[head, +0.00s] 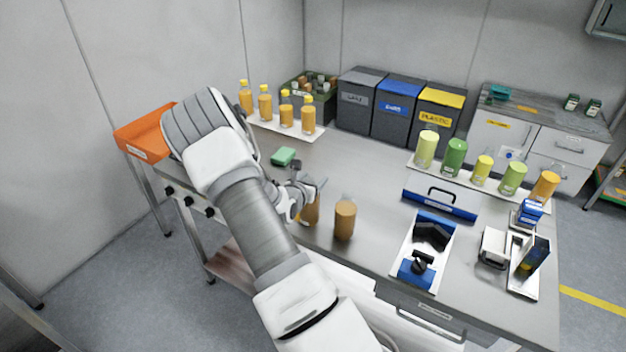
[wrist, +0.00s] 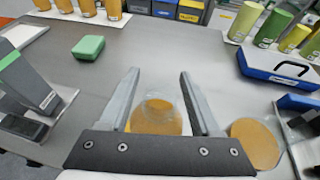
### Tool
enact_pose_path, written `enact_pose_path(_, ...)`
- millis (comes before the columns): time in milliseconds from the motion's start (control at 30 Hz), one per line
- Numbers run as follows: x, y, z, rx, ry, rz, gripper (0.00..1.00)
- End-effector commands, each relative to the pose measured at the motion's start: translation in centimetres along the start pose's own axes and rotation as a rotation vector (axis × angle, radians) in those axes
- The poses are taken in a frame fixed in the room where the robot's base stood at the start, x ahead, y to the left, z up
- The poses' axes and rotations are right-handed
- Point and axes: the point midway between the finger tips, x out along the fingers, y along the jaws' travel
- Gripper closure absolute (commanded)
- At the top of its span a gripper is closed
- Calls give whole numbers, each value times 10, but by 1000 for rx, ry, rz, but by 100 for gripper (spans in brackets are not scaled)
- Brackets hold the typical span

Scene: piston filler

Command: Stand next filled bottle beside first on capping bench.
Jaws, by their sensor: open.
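Two uncapped bottles of brown-orange filling stand upright side by side near the front edge of the steel bench (head: 365,165). The left bottle (head: 311,212) is partly hidden by my gripper (head: 308,190) in the head view. The right bottle (head: 345,220) stands clear of my gripper, a short gap away. In the wrist view my gripper (wrist: 159,76) is open, with the clear top of the left bottle (wrist: 160,115) between its fingers. I cannot tell whether a finger touches it. The right bottle also shows in the wrist view (wrist: 255,143), outside the right finger.
A green sponge (head: 284,156) lies behind my gripper. Yellow-capped bottles (head: 286,112) stand at the back left. Green and yellow containers (head: 454,156) stand at the right on a white strip.

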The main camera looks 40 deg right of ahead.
Motion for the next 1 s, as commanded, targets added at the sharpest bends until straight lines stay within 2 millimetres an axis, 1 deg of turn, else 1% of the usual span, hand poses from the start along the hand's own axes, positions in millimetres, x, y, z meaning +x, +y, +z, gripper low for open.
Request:
enact_pose_path(100, -2, 0, 4, 0, 0, 0, 36)
enact_pose_path(167, -8, 1, 2, 0, 1, 1, 36)
enact_pose_path(267, -25, 1, 2, 1, 0, 2, 36)
enact_pose_path(500, -78, 1, 2, 1, 0, 3, 36)
enact_pose_path(600, -96, 1, 2, 0, 1, 3, 36)
enact_pose_path(700, -110, 1, 2, 1, 0, 2, 36)
enact_pose_path(833, -119, 0, 4, 6, -1, -2, 36)
enact_pose_path(933, -126, -5, 14, 63, -5, -29, 36)
enact_pose_path(1000, -134, -12, 28, 149, -10, -67, 36)
